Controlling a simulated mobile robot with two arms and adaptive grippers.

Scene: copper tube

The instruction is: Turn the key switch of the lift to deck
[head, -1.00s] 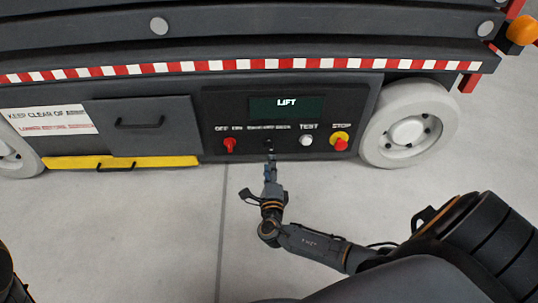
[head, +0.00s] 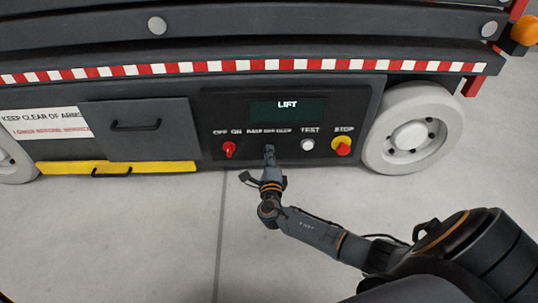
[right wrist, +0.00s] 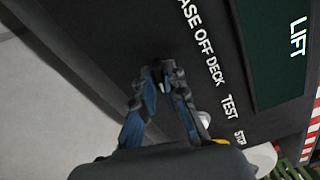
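The lift's dark control panel (head: 222,110) faces me, with a dark green screen (head: 287,109) reading LIFT. The key switch sits under the label BASE OFF DECK (right wrist: 205,45); my right gripper covers it in the head view. My right gripper (head: 269,152) is right in front of that spot, and its fingers point at the panel. In the right wrist view its fingertips (right wrist: 163,75) are close together by the panel, below the label's OFF DECK part. The key's position, and whether the fingers hold it, cannot be made out. My left gripper is out of view.
A red OFF/ON switch (head: 229,149) is left of my right gripper. A white TEST button (head: 307,145) and a red-and-yellow STOP button (head: 342,147) are to its right. A yellow step (head: 150,167) and a white wheel (head: 411,130) flank the panel. The floor in front is clear.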

